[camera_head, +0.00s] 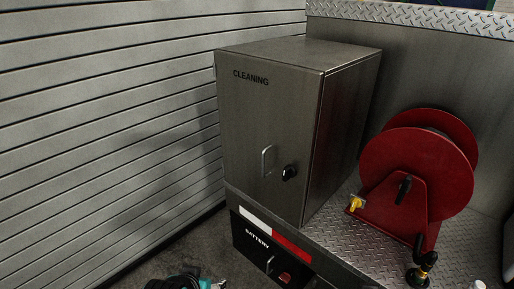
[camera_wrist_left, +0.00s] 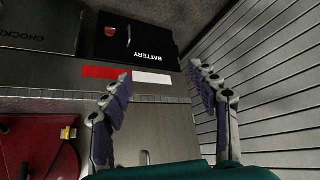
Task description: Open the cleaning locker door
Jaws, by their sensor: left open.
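The cleaning locker (camera_head: 265,110) is a grey metal box marked CLEANING in the head view. Its door (camera_head: 245,125) looks shut, flush with the box. A silver upright handle (camera_head: 267,160) and a black knob (camera_head: 289,172) sit low on the door's right side. In the left wrist view, which is upside down, my left gripper (camera_wrist_left: 160,75) is open with nothing between its fingers. Grey metal (camera_wrist_left: 165,115) that seems to be the locker front shows between and beyond the fingers, apart from them. My right gripper is not in view.
A black battery compartment (camera_head: 268,250) is below the locker, under a red and white strip (camera_head: 290,248). A red hose reel (camera_head: 425,175) stands to the right on a diamond-plate deck (camera_head: 345,235). A slatted wall (camera_head: 100,120) is on the left.

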